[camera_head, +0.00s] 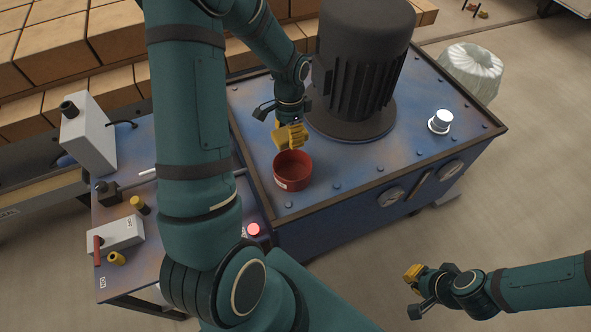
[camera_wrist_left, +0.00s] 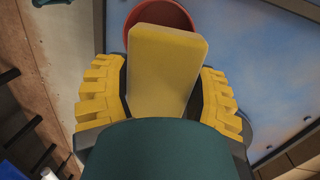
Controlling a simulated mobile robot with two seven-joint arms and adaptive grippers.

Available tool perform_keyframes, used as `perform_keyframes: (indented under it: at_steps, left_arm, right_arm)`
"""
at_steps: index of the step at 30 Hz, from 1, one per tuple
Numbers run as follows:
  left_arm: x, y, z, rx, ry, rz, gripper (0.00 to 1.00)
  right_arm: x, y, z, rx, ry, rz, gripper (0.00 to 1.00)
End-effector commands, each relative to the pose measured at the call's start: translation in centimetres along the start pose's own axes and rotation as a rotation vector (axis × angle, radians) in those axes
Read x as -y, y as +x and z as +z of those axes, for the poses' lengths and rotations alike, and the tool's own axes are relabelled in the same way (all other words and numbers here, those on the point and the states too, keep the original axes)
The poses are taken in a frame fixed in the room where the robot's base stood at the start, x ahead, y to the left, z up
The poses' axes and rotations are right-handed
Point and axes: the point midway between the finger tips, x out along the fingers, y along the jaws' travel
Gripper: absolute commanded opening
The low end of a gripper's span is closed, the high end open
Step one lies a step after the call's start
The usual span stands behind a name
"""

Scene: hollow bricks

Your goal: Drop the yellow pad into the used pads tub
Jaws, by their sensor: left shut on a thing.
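The yellow pad (camera_wrist_left: 168,62) is a flat block held between the two yellow fingers of my left gripper (camera_wrist_left: 163,88) in the left wrist view. In the head view my left gripper (camera_head: 291,136) is above and just behind the red tub (camera_head: 299,184); the pad is hard to tell from the yellow fingers there. The round, open tub stands on the blue cabinet top and bears a small white label. In the wrist view the red tub (camera_wrist_left: 160,8) shows partly behind the pad's far end. My right gripper (camera_head: 413,275) is low at the right, away from the cabinet; its opening is unclear.
A large dark motor (camera_head: 362,70) stands on the blue cabinet (camera_head: 390,150) close behind the tub. A white cap (camera_head: 440,121) is at the right. A side bench (camera_head: 135,265) with a switch box (camera_head: 117,234) is at the left. Bricks (camera_head: 60,50) are stacked behind.

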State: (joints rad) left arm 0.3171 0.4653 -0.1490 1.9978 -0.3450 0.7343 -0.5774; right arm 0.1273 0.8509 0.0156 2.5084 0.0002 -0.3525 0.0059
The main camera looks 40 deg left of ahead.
Motion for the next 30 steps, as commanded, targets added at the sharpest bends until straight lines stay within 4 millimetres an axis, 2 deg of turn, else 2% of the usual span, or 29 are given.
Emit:
perform_keyframes:
  at_steps: [12, 23, 24, 26, 27, 30]
  left_arm:
    - [0.7, 4.7, -0.4, 0.000, 0.000, 0.001, 0.31]
    - [0.7, 5.1, -0.5, 0.000, 0.000, 0.000, 0.31]
    - [0.7, 5.1, -0.5, 0.000, 0.000, 0.000, 0.70]
    - [0.7, 5.1, -0.5, 0.000, 0.000, 0.000, 0.91]
    - [0.7, 5.1, -0.5, 0.000, 0.000, 0.000, 0.98]
    - [0.7, 5.1, -0.5, 0.000, 0.000, 0.000, 0.98]
  right_arm:
    - [-1.3, 3.5, 0.2, -0.002, -0.004, 0.000, 0.00]
    - [-1.4, 3.7, 0.1, -0.006, -0.005, 0.000, 0.00]
    - [-1.4, 3.7, 0.1, -0.006, -0.005, 0.000, 0.00]
    - [-1.4, 3.7, 0.1, -0.006, -0.005, 0.000, 0.00]
    - [-1.4, 3.7, 0.1, -0.006, -0.005, 0.000, 0.00]
    - [-1.4, 3.7, 0.1, -0.006, -0.005, 0.000, 0.00]
